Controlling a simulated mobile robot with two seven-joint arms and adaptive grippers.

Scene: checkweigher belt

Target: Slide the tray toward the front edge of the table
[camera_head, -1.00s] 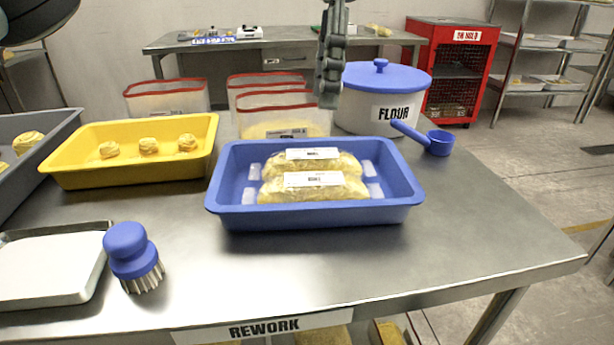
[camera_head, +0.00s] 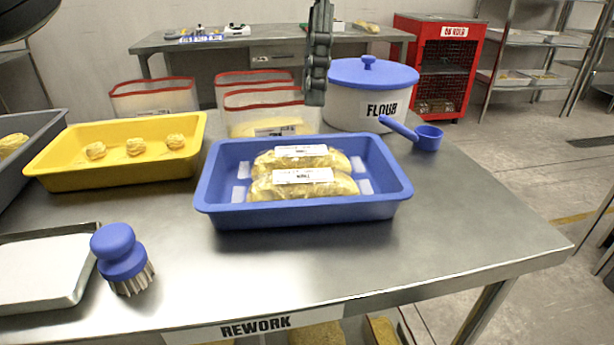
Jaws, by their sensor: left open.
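A blue tray (camera_head: 300,213) stands on the steel table, holding two clear bags of yellowish food (camera_head: 330,187) with white labels. A yellow tray (camera_head: 110,181) with several dough-like pieces stands to its left, and a shallow metal tray (camera_head: 70,300) with a white content lies at the front left. My left gripper (camera_head: 315,98) hangs down from the top of the picture, seen nearly edge-on, behind and above the blue tray's far rim. It is open, with nothing visible in it and apart from the tray. My right gripper is out of view.
A blue-handled brush (camera_head: 120,252) stands left of the blue tray's front. Behind the tray are red-rimmed bags (camera_head: 265,98), a flour pot (camera_head: 375,80) and a blue scoop (camera_head: 427,138). Bare table (camera_head: 320,265) lies between the tray and the front edge marked REWORK.

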